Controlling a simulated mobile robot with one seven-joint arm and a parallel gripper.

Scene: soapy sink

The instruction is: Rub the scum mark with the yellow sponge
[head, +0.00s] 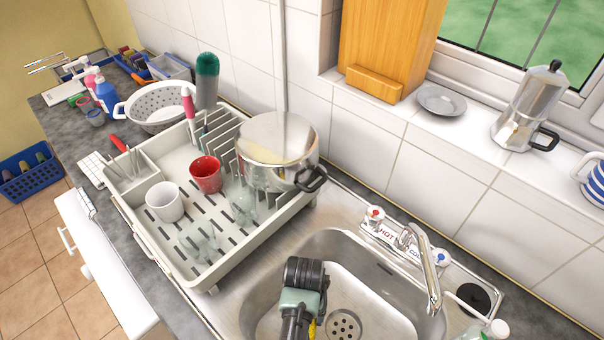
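My gripper (298,318) is low over the sink basin (367,283) at the bottom of the head view, left of the drain. Its fingertips run toward the bottom edge and cannot be made out, so I cannot tell whether it is open or shut. A small yellow patch (313,328) shows at its right side. It may be part of the yellow sponge, but too little shows to be sure. I cannot make out the scum mark; my wrist hides part of the basin.
The chrome tap (425,265) arches over the basin's right side. A dish rack (140,217) stands to the left, with a steel pot (279,142), red mug (206,175) and white mug (165,202). A bottle (490,330) is at bottom right.

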